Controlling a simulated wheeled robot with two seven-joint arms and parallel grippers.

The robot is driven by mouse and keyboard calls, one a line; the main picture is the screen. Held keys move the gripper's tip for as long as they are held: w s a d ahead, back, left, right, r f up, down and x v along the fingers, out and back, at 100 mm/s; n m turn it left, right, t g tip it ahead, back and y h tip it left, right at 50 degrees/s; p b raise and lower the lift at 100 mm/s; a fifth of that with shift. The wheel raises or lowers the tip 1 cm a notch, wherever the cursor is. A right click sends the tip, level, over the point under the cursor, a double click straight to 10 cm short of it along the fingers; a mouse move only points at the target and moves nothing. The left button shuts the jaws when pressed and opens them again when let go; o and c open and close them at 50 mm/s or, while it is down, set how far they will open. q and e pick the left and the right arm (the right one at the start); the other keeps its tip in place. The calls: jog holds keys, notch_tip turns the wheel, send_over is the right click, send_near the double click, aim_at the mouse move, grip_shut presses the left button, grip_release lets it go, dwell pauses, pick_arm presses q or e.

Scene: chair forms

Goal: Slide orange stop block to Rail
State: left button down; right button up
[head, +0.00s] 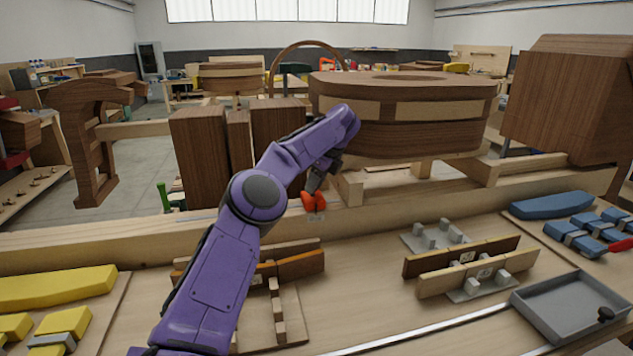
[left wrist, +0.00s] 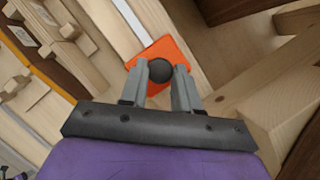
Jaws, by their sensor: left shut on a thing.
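The orange stop block (head: 314,201) sits on the long wooden beam at the back of the bench in the head view. In the left wrist view the orange stop block (left wrist: 181,50) shows as a flat orange piece with a dark round knob (left wrist: 160,70). My left gripper (head: 313,188) reaches down to it from above. In the left wrist view its two grey fingers (left wrist: 164,78) are closed on either side of the knob. A pale strip, perhaps the rail (left wrist: 130,18), runs along the wood up to the block. My right gripper is not seen.
A wooden jig with brown strips (head: 300,264) lies in front of the beam, partly behind my left arm. Another clamp fixture (head: 470,265), a grey tray (head: 570,308) and blue pieces (head: 550,205) are at the right. Yellow forms (head: 58,287) lie at the left.

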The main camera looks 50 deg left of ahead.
pick_arm(q)
jog(key=shift+a+r, duration=0.1)
jog(key=shift+r, duration=0.05)
jog(key=c, duration=0.8)
grip_release()
jog(key=p+v, duration=0.5)
jog(key=v, duration=0.5)
jog(key=shift+r, duration=0.15)
